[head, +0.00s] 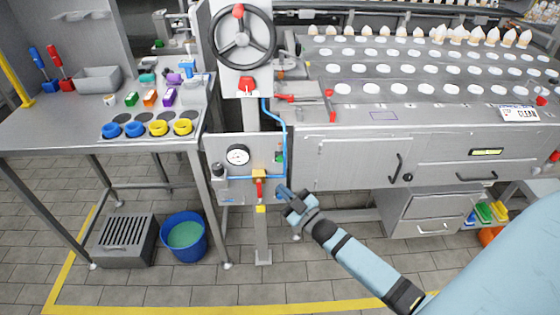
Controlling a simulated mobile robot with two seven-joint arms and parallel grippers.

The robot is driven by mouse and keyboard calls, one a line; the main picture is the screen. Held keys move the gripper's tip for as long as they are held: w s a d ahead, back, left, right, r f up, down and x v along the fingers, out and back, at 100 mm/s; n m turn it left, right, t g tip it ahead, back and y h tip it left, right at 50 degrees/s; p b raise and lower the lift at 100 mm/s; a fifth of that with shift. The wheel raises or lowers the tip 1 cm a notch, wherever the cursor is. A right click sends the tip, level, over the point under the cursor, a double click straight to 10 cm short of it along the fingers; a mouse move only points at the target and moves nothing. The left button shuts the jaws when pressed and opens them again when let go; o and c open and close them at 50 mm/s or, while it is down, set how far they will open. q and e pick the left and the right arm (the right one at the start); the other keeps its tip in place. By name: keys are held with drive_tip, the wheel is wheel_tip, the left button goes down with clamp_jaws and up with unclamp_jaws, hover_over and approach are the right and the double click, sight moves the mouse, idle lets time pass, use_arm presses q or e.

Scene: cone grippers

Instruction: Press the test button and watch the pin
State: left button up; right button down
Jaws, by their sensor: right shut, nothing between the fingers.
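A grey panel (222,146) stands below a handwheel and carries a round gauge (237,156). A small green part (279,157) sits at the panel's right edge; I cannot tell for certain that it is the test button. I cannot make out the pin at this size. My right gripper (283,190) is shut and empty, at the panel's lower right, below the green part in the picture. Whether its tips touch the panel is unclear. My left gripper is out of view.
A yellow valve with a red handle (259,188) and blue tubing (283,122) lie close to the gripper. The black handwheel (244,40) is above. A steel machine (345,160) stands to the right and a table (50,128) to the left. A blue bucket (183,250) is on the floor.

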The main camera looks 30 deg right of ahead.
sight(280, 159)
use_arm(q)
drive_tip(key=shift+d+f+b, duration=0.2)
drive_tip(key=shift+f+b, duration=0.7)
drive_tip(key=shift+b, duration=1.05)
use_arm(e)
drive_tip(key=w+d, duration=0.4)
drive_tip(key=w, duration=0.3)
drive_tip(key=shift+w+d, duration=0.3)
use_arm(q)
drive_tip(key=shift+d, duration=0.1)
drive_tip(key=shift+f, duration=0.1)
use_arm(e)
drive_tip(key=shift+w+d, duration=0.25)
drive_tip(key=shift+w, duration=0.1)
